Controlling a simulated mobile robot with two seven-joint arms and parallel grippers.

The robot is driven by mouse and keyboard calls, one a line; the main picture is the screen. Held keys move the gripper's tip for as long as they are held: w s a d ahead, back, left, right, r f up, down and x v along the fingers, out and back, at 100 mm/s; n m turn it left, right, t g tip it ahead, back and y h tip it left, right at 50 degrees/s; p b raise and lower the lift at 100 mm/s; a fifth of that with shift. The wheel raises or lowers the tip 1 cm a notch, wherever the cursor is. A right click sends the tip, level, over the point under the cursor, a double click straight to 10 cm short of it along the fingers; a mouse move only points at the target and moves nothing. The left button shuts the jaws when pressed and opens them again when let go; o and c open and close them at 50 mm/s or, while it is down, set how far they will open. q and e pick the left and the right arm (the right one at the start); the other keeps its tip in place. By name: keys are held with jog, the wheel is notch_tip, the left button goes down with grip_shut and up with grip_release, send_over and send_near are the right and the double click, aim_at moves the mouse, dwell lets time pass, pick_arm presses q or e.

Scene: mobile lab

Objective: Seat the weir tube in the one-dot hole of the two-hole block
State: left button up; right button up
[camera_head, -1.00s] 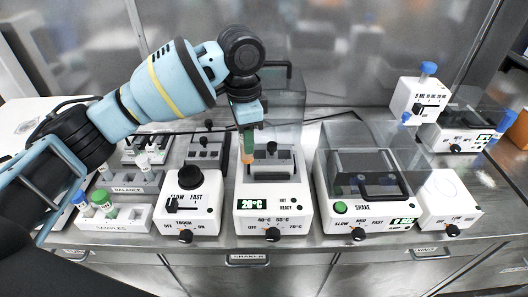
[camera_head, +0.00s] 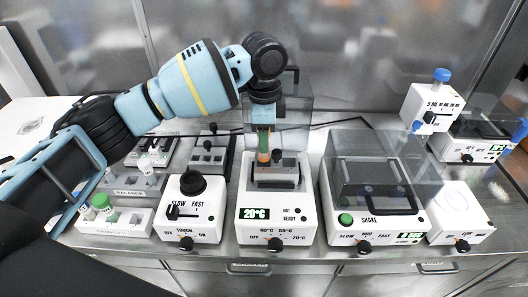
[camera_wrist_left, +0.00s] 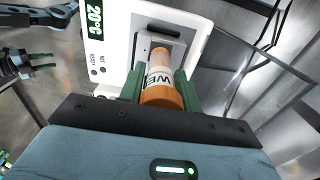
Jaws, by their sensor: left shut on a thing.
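The weir tube is orange with a white label reading "WE…" in the left wrist view (camera_wrist_left: 160,82); it also shows in the head view (camera_head: 263,153). My left gripper (camera_head: 264,134) is shut on it, its green fingers on either side of the tube in the left wrist view (camera_wrist_left: 158,92). The tube points down at the grey two-hole block (camera_head: 277,184) on the white heater. The tube's lower end overlaps the block in view; I cannot tell whether it touches or enters a hole. The dots are not readable. Part of what looks like my right gripper (camera_wrist_left: 38,64) shows at the left wrist view's edge.
The heater (camera_head: 276,222) reads 20°C, with a raised clear lid (camera_head: 296,105) behind the block. A samples rack (camera_head: 116,222) is at far left.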

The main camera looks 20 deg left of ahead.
pick_arm(q)
notch_tip(320, 180, down, 4)
jog(key=shift+f, duration=0.45)
jog(key=shift+f, duration=0.15)
jog(key=o, duration=1)
jog(key=shift+c, duration=0.2)
jog(key=shift+r, duration=0.4)
notch_tip(320, 180, up, 12)
jog(key=shift+f, duration=0.25)
